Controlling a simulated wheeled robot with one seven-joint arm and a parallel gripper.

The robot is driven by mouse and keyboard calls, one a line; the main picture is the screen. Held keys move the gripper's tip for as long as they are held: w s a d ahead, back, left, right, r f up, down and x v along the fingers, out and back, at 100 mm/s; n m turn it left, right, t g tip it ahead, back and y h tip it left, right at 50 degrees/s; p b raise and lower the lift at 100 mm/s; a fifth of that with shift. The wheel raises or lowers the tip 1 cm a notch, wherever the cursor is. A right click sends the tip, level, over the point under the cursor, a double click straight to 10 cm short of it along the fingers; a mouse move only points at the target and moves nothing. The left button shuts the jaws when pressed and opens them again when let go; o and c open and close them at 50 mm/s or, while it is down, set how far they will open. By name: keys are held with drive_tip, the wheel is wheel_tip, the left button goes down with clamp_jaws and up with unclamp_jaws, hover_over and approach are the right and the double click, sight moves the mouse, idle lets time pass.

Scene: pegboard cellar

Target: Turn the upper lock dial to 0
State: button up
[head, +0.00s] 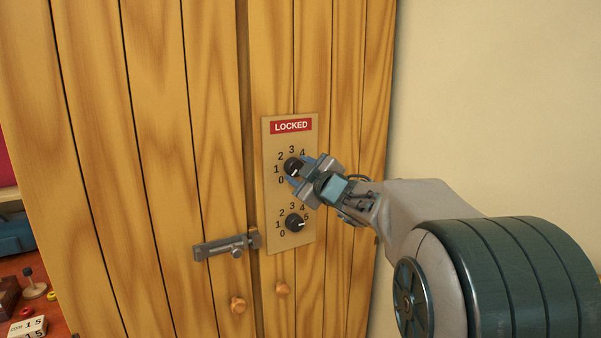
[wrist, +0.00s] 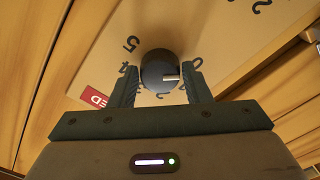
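The lock panel (head: 271,205) is a tan plate on the wooden cabinet door, with a red LOCKED sign (head: 291,126) at its top. The upper lock dial (head: 292,165) is a round black knob ringed by numbers. In the wrist view this dial (wrist: 157,70) sits between the two fingers of my gripper (wrist: 159,75). Narrow gaps seem to show beside the knob, so the fingers look open around it. Its white mark points right in that view, roughly between 0 and 1; the 1 is hidden. In the head view my gripper (head: 302,177) partly covers the dial's right side.
The lower lock dial (head: 296,222) is just below my gripper. A metal bolt latch (head: 225,247) and two wooden knobs (head: 238,305) are lower on the doors. A bench with small objects is at far left. Plain wall lies to the right.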

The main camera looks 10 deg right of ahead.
drive_tip(key=shift+o, duration=1.1)
drive_tip(key=v, duration=1.4)
drive_tip(key=shift+b, duration=0.45)
drive_tip(key=shift+w, duration=0.1)
